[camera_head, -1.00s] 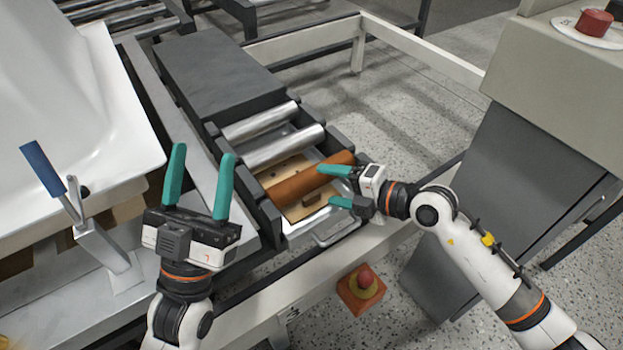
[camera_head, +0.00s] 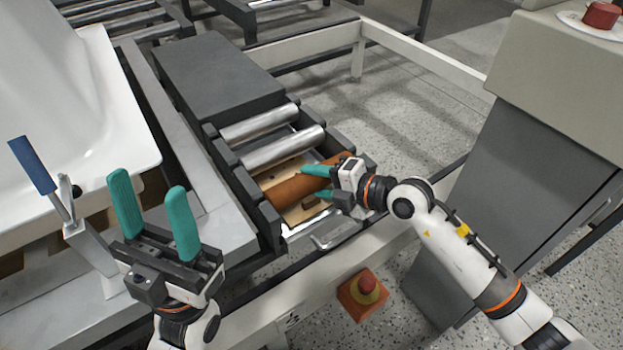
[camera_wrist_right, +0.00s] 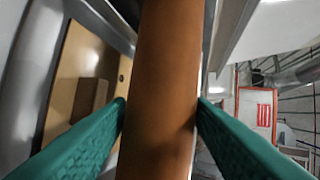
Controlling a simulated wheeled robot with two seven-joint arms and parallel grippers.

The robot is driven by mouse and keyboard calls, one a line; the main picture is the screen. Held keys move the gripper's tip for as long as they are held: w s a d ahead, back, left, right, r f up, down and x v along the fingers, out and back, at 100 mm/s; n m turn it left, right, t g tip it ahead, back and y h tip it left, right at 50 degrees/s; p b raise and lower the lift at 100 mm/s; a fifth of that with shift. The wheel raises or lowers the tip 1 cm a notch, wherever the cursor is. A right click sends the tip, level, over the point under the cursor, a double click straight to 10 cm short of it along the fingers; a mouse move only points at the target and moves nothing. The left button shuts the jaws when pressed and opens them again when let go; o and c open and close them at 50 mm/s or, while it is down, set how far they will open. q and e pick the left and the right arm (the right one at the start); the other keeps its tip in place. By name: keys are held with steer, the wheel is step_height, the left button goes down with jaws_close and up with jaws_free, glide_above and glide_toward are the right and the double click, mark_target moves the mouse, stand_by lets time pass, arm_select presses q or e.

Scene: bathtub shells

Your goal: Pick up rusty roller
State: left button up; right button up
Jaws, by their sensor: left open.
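The rusty roller (camera_head: 290,191) is a brown-orange cylinder lying in the dark roller frame, at the near end of a row of rollers. My right gripper (camera_head: 318,182) reaches in from the right at the roller's right end. In the right wrist view the rusty roller (camera_wrist_right: 162,90) runs between the two green fingers (camera_wrist_right: 162,105), one on each side. The fingertips are at the roller's edges; whether they press on it cannot be told. My left gripper (camera_head: 154,209) is open and empty, fingers pointing up, left of the frame.
Two shiny metal rollers (camera_head: 283,148) lie behind the rusty one. A wooden board (camera_head: 285,168) is under it. A grey console (camera_head: 535,150) stands at right.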

steer(key=c, duration=0.6)
steer(key=shift+c, duration=0.3)
steer(key=shift+r, duration=0.1)
